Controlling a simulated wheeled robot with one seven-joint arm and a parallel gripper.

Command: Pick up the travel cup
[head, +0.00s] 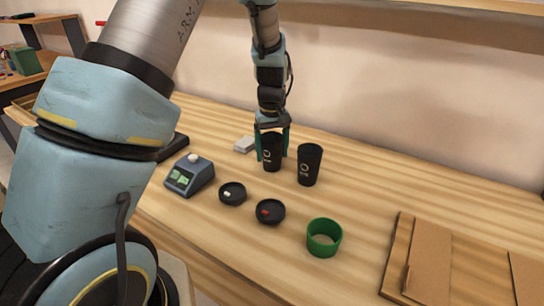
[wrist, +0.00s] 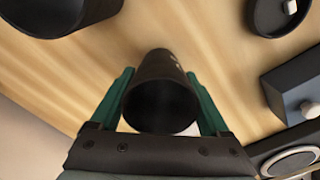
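Two dark travel cups with white logos stand upright on the wooden table. The left cup (head: 272,153) is between the fingers of my gripper (head: 272,144); the right cup (head: 309,165) stands just beside it. In the wrist view the cup between the fingers (wrist: 161,95) shows its open rim and dark inside. The green fingers of my gripper (wrist: 161,78) lie on either side of it, with narrow gaps near the tips, so the gripper looks open. The other cup (wrist: 62,15) is cut off at the upper left of the wrist view.
Two black lids, one with a white tab (head: 232,193) and one with a red tab (head: 270,211), lie in front of the cups. The table behind the right cup is clear.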

